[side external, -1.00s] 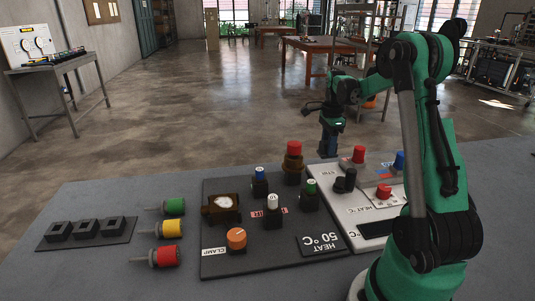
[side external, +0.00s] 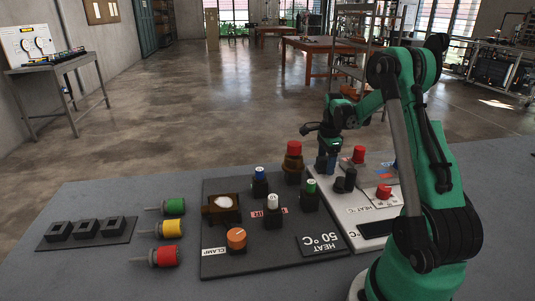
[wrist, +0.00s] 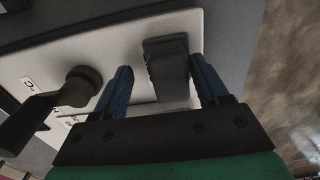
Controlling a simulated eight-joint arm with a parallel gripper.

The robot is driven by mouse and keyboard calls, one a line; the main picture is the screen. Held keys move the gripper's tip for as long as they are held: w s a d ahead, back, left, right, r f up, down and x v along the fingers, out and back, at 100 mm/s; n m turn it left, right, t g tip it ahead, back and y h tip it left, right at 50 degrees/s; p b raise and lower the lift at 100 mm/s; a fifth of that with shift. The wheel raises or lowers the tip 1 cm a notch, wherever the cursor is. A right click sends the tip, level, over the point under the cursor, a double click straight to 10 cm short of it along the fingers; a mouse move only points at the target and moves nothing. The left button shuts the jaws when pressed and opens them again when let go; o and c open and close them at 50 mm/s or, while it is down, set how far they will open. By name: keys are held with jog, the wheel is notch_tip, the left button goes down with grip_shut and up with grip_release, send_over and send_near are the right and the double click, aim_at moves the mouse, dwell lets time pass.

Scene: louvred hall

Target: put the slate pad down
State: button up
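A dark slate-grey block, which looks like the slate pad (wrist: 167,70), lies between the two blue fingers of my gripper (wrist: 160,82) in the wrist view. It appears to rest at the edge of the white panel (wrist: 118,48). The fingers are apart, with white panel showing between the left finger and the block. The right finger is very close to the block; I cannot tell whether they touch. In the side view my gripper (side external: 326,166) points down at the far left corner of the white panel, and the pad cannot be made out there.
A black knob (wrist: 82,86) stands left of my fingers in the wrist view. In the side view a red button (side external: 293,149) stands on the dark panel to the left, and a red knob (side external: 358,155) to the right. Left of the dark panel (side external: 225,265) are coloured plugs.

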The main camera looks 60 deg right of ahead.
aim_at(326, 159)
notch_tip(326, 159, up, 12)
jog(key=w+a+r+n+t+h, duration=0.1)
jog(key=w+a+n, duration=0.1)
jog(key=a+n, duration=0.5)
jog(key=w+a+r+n+t, duration=0.2)
jog(key=a+n, duration=0.3)
jog(key=a, duration=0.3)
jog(key=s+a+f+n+t, duration=0.1)
jog(key=a+f+n+t, duration=0.1)
jog(key=a+n, duration=0.5)
jog(key=s+a+f+n+t+y, duration=0.1)
jog(key=s+a+f+n+t, duration=0.1)
jog(key=a+n, duration=0.6)
jog(key=shift+a, duration=0.35)
jog(key=shift+o, duration=0.4)
